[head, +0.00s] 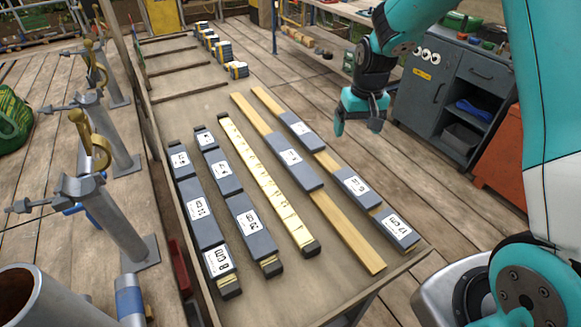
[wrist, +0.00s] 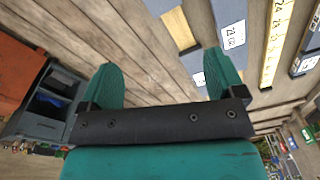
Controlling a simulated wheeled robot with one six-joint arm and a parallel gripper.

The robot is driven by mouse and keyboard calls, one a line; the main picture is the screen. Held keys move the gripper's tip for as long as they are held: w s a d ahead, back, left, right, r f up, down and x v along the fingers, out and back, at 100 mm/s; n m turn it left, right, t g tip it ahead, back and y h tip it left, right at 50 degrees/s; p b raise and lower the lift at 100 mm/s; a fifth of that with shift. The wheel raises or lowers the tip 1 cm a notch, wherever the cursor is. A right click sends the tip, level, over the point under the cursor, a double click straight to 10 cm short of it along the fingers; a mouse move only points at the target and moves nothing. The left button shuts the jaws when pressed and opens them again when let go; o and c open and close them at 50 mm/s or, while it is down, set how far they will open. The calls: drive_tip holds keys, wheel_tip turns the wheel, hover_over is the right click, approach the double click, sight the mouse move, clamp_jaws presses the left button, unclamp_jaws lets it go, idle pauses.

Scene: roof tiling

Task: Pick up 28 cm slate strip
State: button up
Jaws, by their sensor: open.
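Several dark grey slate strips with white number labels lie in rows on the long tray table (head: 300,290). One label reads 17 cm (head: 398,229) and another 8 cm (head: 218,262). The other labels are too small to read surely, so I cannot tell which strip is the 28 cm one. My gripper (head: 360,118) is open and empty, above and to the right of the right-hand row. In the wrist view my gripper (wrist: 163,80) has its two teal fingers wide apart with bare floor between them, and a labelled slate (wrist: 218,22) lies beyond the right finger.
A yellow marked strip (head: 265,182) with dark ends lies between the rows. Wooden battens (head: 345,230) run under the right-hand slates. Small bundles (head: 222,52) sit at the table's far end. Metal stands (head: 105,215) are on the left, a grey cabinet (head: 440,95) on the right.

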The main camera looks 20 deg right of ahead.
drive_tip(key=w+a+r+n+t+b, duration=0.1)
drive_tip(key=w+a+n+t+b, duration=0.25)
drive_tip(key=a, duration=0.85)
drive_tip(key=p, duration=0.4)
hover_over(291, 157)
drive_tip(key=s, duration=0.3)
drive_tip(key=shift+g+y, duration=0.3)
drive_tip(key=shift+g, duration=0.15)
drive_tip(key=f, duration=1)
drive_tip(key=shift+w+d+f, duration=0.1)
drive_tip(key=shift+w+f, duration=0.05)
drive_tip(key=shift+w, duration=0.1)
drive_tip(key=shift+w+p+x, duration=0.15)
drive_tip(key=shift+p+x, duration=0.35)
drive_tip(key=shift+x, duration=0.95)
drive_tip(key=shift+w+p+x, duration=0.1)
drive_tip(key=shift+p+x, duration=0.35)
drive_tip(key=shift+x, duration=1)
drive_tip(key=shift+d, duration=0.1)
drive_tip(key=c, duration=1.2)
